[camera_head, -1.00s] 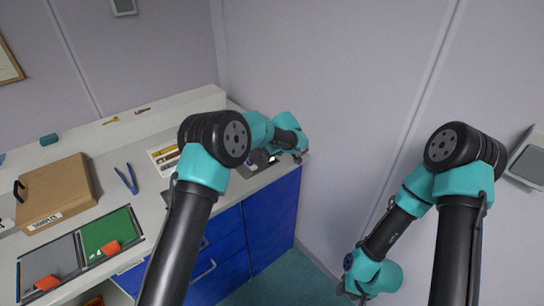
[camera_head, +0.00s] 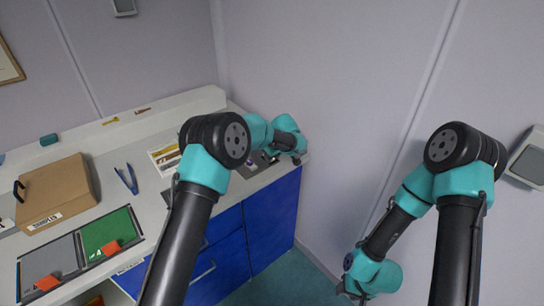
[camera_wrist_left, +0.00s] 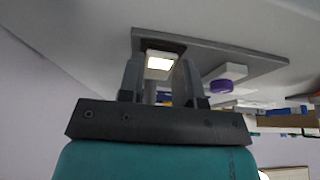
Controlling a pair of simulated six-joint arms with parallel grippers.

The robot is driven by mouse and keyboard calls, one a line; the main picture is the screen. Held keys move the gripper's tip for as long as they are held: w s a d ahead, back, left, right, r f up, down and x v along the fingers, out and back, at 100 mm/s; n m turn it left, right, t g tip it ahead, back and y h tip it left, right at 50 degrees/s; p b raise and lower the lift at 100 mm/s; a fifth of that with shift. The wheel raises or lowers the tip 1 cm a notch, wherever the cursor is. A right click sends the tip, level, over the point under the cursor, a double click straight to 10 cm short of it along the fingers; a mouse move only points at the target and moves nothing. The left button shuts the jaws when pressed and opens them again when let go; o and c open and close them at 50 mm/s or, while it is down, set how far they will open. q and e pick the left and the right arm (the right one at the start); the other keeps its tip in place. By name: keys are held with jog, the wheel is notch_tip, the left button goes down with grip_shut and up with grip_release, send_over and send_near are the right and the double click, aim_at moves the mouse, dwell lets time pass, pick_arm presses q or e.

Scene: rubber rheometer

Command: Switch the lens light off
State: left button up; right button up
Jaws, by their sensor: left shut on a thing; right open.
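A bright square lens light (camera_wrist_left: 159,61) is lit on a grey plate (camera_wrist_left: 240,62) in the left wrist view. My left gripper (camera_wrist_left: 160,75) is there with one finger on each side of the light. It is shut on a small grey part (camera_wrist_left: 150,93) between the fingers; where that part joins the light is hard to tell. In the head view my left gripper (camera_head: 298,156) is at the right end of the counter, small and partly hidden by its own arm. My right gripper (camera_head: 354,292) hangs low over the floor, open, away from the counter.
A purple-topped knob (camera_wrist_left: 222,86) sits on the plate beside the light. A wall stands close at the right.

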pick_arm(q)
jog(key=shift+w+a+r+g+h, duration=0.1)
jog(key=shift+g+h, duration=0.4)
jog(key=o, duration=0.9)
jog(key=shift+r, duration=0.15)
jog(key=v, duration=1.7)
